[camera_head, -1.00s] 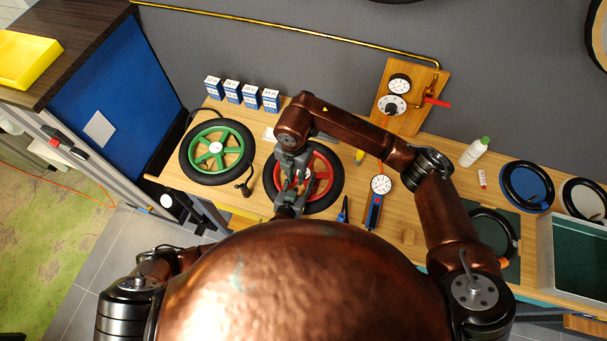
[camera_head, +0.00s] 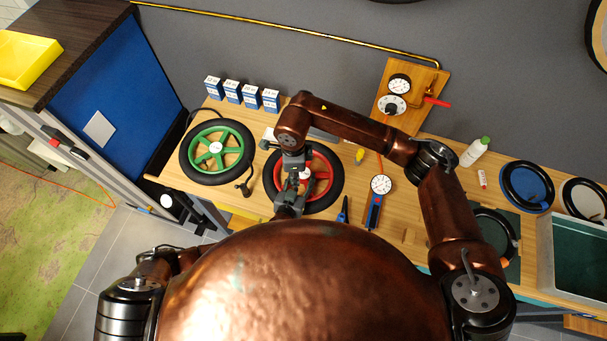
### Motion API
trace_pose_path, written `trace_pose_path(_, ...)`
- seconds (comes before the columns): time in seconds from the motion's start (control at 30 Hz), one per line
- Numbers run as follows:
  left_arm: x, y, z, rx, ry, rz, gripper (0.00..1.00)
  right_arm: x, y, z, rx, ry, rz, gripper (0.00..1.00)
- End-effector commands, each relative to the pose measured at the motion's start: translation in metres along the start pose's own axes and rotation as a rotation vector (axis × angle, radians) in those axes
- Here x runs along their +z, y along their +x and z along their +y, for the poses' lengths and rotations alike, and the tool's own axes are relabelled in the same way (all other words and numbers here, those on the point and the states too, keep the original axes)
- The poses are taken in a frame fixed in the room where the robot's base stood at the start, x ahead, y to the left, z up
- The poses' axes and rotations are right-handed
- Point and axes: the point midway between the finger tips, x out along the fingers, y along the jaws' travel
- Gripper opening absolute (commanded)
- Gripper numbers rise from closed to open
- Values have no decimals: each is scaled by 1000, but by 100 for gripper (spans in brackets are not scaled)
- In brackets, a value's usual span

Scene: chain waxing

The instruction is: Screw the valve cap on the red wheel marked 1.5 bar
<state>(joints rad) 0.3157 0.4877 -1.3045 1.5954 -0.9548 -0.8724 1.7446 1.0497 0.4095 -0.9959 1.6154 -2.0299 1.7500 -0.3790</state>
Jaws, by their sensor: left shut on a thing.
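The red wheel (camera_head: 329,172) with its black tyre lies flat on the bench, its white hub label (camera_head: 305,173) too small to read. My left gripper (camera_head: 291,188) is at the wheel's near left side, over the tyre and spokes. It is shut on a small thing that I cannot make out. My right arm reaches in from the right, and its wrist points down over the wheel's upper left. The right gripper (camera_head: 293,160) is just beyond the left one; its fingers are too small and covered to read. The valve cap and valve cannot be made out.
A green wheel (camera_head: 233,156) lies at left. Several blue-white boxes (camera_head: 251,95) stand behind. A gauge tool (camera_head: 380,185) lies right of the red wheel, and a gauge board (camera_head: 417,85) is at the wall. A white bottle (camera_head: 474,152) stands farther right.

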Motion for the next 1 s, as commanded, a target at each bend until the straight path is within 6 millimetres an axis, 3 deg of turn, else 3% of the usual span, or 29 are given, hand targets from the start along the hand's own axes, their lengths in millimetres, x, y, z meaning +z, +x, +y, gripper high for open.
trace_pose_path(0.6,0,0,-1,-2,0,0,0,-1,0,0,1,-1255,0,18)
trace_pose_path(0.8,0,0,-1,-2,1,0,0,-1,0,0,2,-1506,0,18)
trace_pose_path(1.0,0,0,-1,-2,1,0,0,-1,0,0,1,-1592,0,18)
